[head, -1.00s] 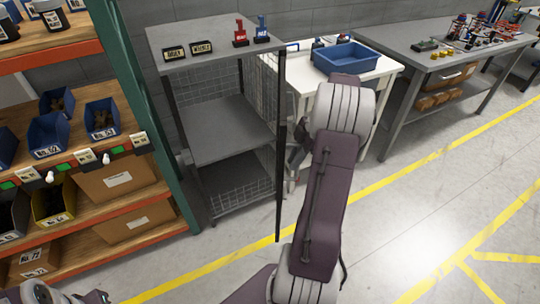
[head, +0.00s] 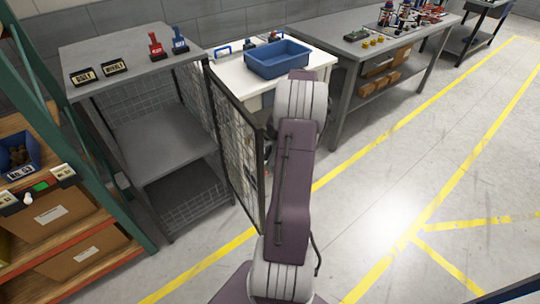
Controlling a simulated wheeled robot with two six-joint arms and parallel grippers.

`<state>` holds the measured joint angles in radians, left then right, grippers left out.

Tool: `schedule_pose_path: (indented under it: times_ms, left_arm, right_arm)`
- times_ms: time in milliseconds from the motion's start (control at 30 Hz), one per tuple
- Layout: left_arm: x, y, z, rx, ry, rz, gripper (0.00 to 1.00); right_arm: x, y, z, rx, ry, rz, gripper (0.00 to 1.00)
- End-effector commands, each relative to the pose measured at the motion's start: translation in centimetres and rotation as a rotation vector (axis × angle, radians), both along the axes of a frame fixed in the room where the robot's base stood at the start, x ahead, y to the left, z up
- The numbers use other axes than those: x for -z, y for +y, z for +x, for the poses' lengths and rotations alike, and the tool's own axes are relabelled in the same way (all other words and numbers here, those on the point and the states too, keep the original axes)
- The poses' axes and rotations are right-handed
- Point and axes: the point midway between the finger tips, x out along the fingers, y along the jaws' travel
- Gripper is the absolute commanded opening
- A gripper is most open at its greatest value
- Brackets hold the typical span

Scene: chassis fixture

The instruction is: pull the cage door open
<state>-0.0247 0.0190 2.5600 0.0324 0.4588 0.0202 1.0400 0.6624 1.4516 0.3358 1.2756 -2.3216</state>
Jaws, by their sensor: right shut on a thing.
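The grey cage (head: 180,59) stands at left, with mesh walls and a middle shelf. Its mesh door (head: 237,150) is swung partway out, a dark-framed panel reaching from the cage's right front post toward me. My right gripper (head: 269,146) is at the door's free edge, mostly hidden behind my own right arm. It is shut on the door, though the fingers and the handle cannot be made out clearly. My left gripper is not in view.
A wooden shelf rack (head: 90,262) with boxes stands close at left. A white table (head: 318,62) with a blue bin (head: 278,60) is behind the door. A grey workbench (head: 355,45) stands beyond. The floor (head: 400,190) at right is clear.

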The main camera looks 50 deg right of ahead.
Motion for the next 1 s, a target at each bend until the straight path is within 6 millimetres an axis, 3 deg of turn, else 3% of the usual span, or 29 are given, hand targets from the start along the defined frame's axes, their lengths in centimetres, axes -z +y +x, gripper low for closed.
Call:
schedule_pose_path:
  times_ms: [200, 233, 300, 633, 1000]
  left_arm:
    - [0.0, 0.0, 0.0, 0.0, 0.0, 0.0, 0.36]
    - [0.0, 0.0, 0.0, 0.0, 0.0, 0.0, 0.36]
    - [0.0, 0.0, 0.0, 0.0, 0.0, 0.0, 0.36]
    - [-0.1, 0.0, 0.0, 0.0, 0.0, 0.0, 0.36]
    - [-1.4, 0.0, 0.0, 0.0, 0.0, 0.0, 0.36]
  right_arm:
    - [0.2, 0.1, -0.4, -0.002, 0.011, 0.005, 0.0]
    - [0.3, 0.1, -0.4, -0.001, 0.01, 0.005, 0.23]
    - [0.2, 0.1, -0.3, -0.001, 0.009, 0.004, 0.36]
    - [-0.3, -0.2, -0.2, 0.0, 0.003, 0.0, 0.36]
    - [-7.2, -2.8, -1.5, 0.001, 0.004, 0.001, 0.36]
